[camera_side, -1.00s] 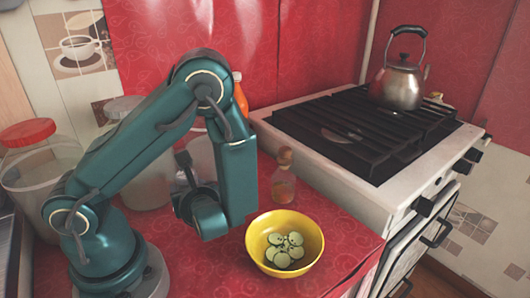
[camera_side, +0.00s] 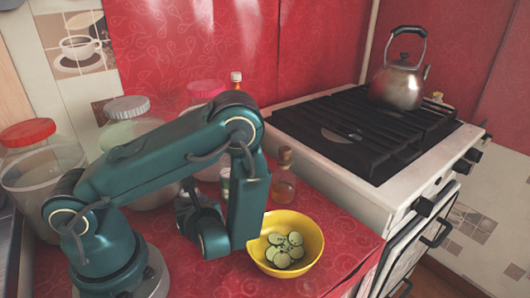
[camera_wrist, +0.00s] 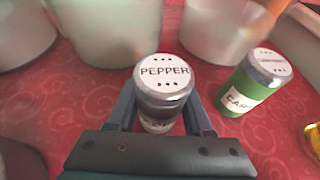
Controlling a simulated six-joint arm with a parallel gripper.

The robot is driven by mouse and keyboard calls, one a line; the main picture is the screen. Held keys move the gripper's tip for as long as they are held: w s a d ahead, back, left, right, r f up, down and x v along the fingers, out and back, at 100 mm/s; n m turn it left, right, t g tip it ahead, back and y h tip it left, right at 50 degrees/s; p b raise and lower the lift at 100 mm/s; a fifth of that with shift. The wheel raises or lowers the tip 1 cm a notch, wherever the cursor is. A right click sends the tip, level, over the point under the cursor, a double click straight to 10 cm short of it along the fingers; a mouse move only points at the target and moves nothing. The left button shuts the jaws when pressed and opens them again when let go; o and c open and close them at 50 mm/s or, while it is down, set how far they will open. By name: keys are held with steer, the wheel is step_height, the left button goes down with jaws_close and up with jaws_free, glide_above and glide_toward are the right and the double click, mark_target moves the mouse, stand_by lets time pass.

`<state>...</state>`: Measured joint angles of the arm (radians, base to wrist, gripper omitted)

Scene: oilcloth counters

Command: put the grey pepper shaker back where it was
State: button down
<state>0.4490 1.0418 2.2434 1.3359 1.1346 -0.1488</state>
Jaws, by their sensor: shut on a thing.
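The grey pepper shaker (camera_wrist: 160,89) is between the fingers of my gripper (camera_wrist: 161,116) in the wrist view, its pale cap lettered PEPPER facing the camera. The gripper is shut on it. The shaker's base is hidden by its cap and the gripper, so I cannot tell whether it touches the counter. In the side view my gripper (camera_side: 186,203) is low over the red counter, left of the yellow bowl, and the pepper shaker is hidden behind my arm.
A green-labelled shaker (camera_wrist: 246,90) stands right of the pepper shaker. A corked bottle (camera_side: 283,185), the yellow bowl (camera_side: 306,258) of cucumber slices and large jars (camera_side: 40,165) surround the spot. The stove (camera_side: 330,170) is at right. Patterned red cloth between is bare.

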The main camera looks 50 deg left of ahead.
steer(key=shift+c, duration=1.5)
jaws_free()
